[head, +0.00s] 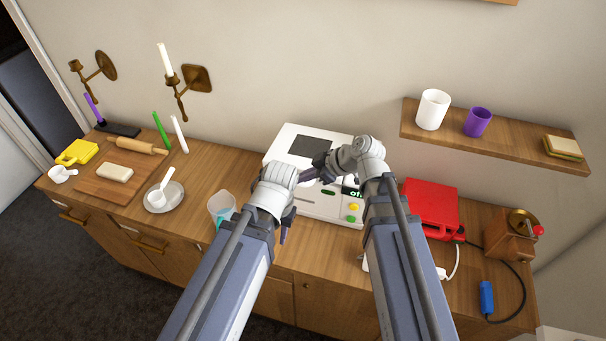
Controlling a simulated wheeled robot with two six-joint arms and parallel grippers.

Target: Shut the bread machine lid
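The white bread machine (325,206) stands on the wooden counter against the wall, with a small display and coloured buttons at its front right. Its white lid (279,152) with a dark window lies over the top and looks down or nearly so; my arms hide its front edge, so a small gap cannot be ruled out. My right gripper (311,172) reaches left across the front of the lid, at or just above it. My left gripper (285,232) points down in front of the machine's left front corner. The fingers of both are too small and overlapped to read.
A clear cup (221,207) with blue content stands close left of my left gripper. A red appliance (431,203) and a wooden grinder (508,236) stand right. A wall shelf (500,136) juts out above them. A board (104,187), rolling pin and saucer lie left.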

